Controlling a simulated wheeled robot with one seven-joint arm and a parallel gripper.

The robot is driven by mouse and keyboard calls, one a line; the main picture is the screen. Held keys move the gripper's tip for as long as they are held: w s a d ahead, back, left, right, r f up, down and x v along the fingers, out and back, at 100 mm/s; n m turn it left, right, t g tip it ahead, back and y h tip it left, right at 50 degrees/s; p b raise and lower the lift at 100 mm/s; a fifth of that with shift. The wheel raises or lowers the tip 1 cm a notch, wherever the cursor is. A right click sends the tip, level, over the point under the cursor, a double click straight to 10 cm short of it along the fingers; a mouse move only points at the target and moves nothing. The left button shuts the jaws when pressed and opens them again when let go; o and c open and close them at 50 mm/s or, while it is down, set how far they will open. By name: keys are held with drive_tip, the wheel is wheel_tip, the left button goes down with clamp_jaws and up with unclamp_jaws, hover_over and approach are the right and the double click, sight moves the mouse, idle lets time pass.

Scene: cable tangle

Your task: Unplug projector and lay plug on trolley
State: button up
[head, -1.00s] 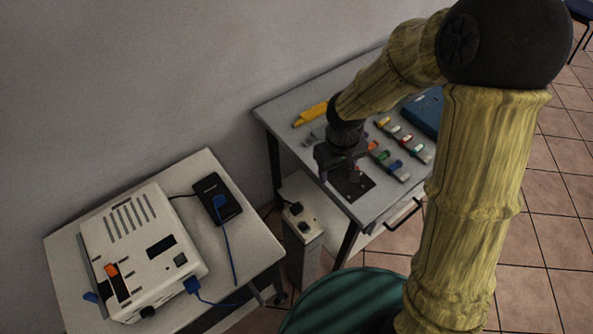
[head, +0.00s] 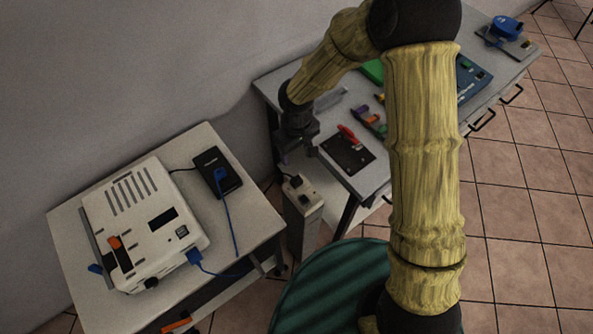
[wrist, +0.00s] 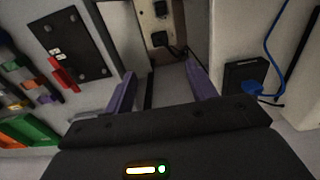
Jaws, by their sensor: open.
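The projector (head: 145,225) is a white box with vents on the pale trolley (head: 68,235) at the left. A pale socket block (head: 303,200) stands between the trolley and the workbench, with black plugs in its top. In the wrist view the socket block (wrist: 146,22) is at top centre, with two black plugs (wrist: 159,39) in a row. I cannot tell which is the projector's. My gripper (head: 297,150) is by the bench's left end, above and behind the socket block. Its purple fingers (wrist: 162,85) are apart and empty, and the plugs lie beyond them.
A black box (head: 217,171) with a blue cable lies on the trolley's right side. The grey workbench (head: 327,122) holds a black plate with a red tool (head: 348,134), coloured blocks and a blue tray (head: 474,82). The trolley's near right corner is largely bare.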

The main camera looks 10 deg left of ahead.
sight(297, 179)
wheel_tip(297, 179, down, 15)
drive_tip(key=shift+r+p, duration=0.15)
drive_tip(key=shift+p, duration=0.2)
drive_tip(key=c, duration=1.2)
drive_tip(key=shift+r, duration=0.1)
drive_tip(key=shift+r+p, duration=1.1)
drive_tip(key=shift+r, duration=0.35)
